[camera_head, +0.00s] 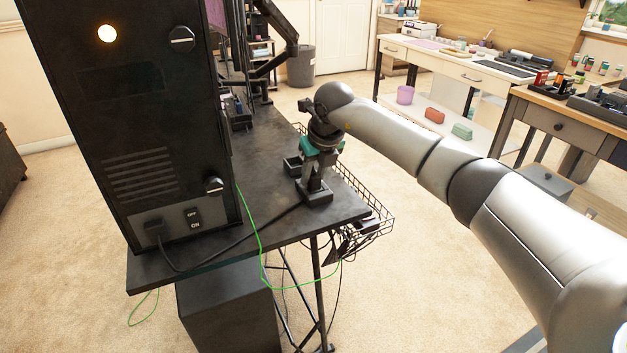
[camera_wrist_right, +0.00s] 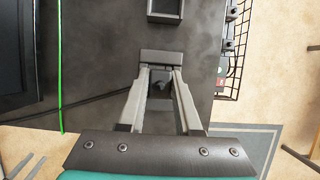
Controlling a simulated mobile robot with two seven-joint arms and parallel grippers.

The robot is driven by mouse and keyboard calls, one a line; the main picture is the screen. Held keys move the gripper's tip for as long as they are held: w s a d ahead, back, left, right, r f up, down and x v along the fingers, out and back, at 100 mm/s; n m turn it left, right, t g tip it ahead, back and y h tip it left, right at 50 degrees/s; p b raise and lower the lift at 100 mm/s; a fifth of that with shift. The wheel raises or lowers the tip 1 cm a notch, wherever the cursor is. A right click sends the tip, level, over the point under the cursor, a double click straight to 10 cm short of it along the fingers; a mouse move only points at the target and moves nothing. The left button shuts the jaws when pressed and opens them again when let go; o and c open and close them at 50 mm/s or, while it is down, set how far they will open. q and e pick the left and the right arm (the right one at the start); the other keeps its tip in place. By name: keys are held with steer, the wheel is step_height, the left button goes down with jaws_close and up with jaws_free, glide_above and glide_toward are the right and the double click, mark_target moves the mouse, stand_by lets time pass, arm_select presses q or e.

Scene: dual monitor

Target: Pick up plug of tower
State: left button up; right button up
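The black tower (camera_head: 150,120) stands on the dark desk at the left of the head view. A black plug (camera_head: 154,230) sits in its lower face, and a black cable runs from there along the desk to the right gripper. My right gripper (camera_head: 315,188) points down at the desk near its right edge. In the right wrist view its fingers (camera_wrist_right: 161,78) stand apart on either side of a dark piece (camera_wrist_right: 161,90), probably the cable's other plug. A grey block (camera_wrist_right: 162,57) lies at the fingertips. Whether the fingers press on the dark piece is unclear. My left gripper is out of view.
A small black open box (camera_head: 292,165) is on the desk close to the gripper. A wire basket (camera_head: 372,215) hangs along the desk's right edge. A thin green cable (camera_head: 258,235) drops over the front edge. The desk (camera_head: 262,150) is mostly bare between tower and gripper.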

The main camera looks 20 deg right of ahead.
jaws_close()
steer(key=shift+r, duration=0.2)
steer(key=shift+r, duration=0.2)
step_height(320, 180, up, 17)
steer(key=p, duration=0.6)
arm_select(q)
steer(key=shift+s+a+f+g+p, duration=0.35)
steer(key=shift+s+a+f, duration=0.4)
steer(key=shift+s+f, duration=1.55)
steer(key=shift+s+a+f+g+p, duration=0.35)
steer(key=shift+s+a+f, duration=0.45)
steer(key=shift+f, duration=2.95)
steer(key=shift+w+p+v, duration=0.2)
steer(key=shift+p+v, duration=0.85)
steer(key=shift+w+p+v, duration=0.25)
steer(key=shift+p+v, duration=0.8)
arm_select(e)
step_height(320, 180, up, 7)
glide_above(313, 173)
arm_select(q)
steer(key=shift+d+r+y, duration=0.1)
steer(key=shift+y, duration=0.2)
arm_select(e)
steer(key=shift+f, duration=0.1)
